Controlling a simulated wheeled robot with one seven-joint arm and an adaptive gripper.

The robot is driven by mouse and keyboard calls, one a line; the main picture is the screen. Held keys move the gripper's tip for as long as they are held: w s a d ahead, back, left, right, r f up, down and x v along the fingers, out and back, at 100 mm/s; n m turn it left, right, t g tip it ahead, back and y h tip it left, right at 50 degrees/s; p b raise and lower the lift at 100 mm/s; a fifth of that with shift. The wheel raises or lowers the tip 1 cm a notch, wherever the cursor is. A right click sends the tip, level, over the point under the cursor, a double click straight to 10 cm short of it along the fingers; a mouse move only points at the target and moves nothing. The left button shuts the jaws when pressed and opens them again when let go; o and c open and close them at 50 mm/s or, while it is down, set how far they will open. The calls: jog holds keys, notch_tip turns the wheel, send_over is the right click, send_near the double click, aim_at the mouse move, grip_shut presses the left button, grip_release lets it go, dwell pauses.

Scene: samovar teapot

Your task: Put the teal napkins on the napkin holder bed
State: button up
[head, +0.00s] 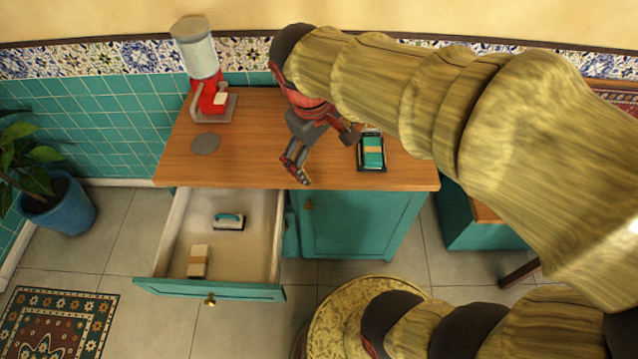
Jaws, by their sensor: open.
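The teal napkins (373,145), a small stack with a tan band across it, lie on the dark napkin holder (372,169) on the wooden counter. The holder's dark rim shows around the stack. Whether the stack lies fully flat is too small to tell. My gripper (327,158) is open and empty above the counter, left of the holder. Its right finger is close to the holder's left side in the picture, and its left finger hangs near the counter's front edge. I cannot tell its exact height.
A red and grey dispenser (204,75) stands at the counter's back left, near a grey disc (205,144). An open drawer (175,245) below holds a teal-topped item (229,221) and a cream block (198,259). The counter (250,150) is clear between disc and gripper.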

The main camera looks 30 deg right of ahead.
jog(key=s+a+r+m+t+y, duration=0.1)
jog(key=s+a+m+t+y, duration=0.1)
jog(key=s+a, duration=0.4)
jog(key=shift+s+r+m+t+y, duration=0.3)
jog(key=shift+s+r+m+t, duration=0.15)
jog(key=shift+s+t, duration=0.6)
jog(key=shift+w, duration=0.15)
